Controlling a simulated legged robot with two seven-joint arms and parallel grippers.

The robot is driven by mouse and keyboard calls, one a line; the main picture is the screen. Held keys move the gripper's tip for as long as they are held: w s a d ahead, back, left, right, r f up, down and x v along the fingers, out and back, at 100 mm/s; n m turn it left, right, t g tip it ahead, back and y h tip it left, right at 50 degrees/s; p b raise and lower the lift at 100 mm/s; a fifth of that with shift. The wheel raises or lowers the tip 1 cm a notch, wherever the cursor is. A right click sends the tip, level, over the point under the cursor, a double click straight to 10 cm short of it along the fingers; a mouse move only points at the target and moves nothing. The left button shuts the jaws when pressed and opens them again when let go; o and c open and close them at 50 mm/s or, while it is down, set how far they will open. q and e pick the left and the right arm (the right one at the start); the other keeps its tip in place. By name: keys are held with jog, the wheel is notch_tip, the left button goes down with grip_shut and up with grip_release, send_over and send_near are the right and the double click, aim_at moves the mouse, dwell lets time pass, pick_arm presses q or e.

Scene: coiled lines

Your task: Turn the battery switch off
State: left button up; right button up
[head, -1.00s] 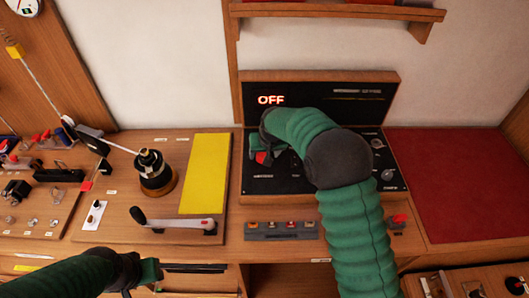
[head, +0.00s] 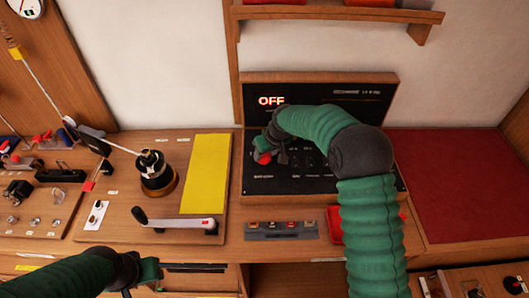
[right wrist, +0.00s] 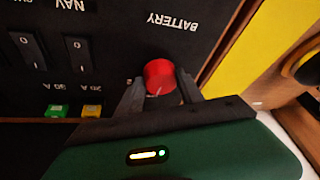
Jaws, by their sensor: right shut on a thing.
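The battery switch is a red round knob (right wrist: 159,76) under the word BATTERY on the black panel in the right wrist view. It also shows as a small red spot in the head view (head: 264,158). My right gripper (right wrist: 160,92) is shut on the knob, one finger on each side of it. The panel (head: 330,183) stands at the back centre and shows lit red letters reading OFF (head: 271,101). My left gripper (head: 152,270) is low at the left in the head view, away from the panel; its fingers are too unclear to judge.
A winch (head: 157,172) with a line and a crank handle (head: 178,222) are left of the panel, beside a yellow pad (head: 205,173). A row of small buttons (head: 281,229) lies in front. A red mat (head: 455,183) lies clear on the right. A shelf (head: 335,12) hangs above.

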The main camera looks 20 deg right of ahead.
jog(key=shift+d+n+y, duration=0.1)
jog(key=shift+n+y, duration=0.2)
jog(key=shift+n, duration=0.5)
jog(key=o, duration=1.4)
jog(key=shift+w, duration=0.1)
jog(key=b+v, duration=0.1)
jog(key=v, duration=1.5)
jog(key=shift+w+r, duration=0.1)
jog(key=shift+r, duration=0.25)
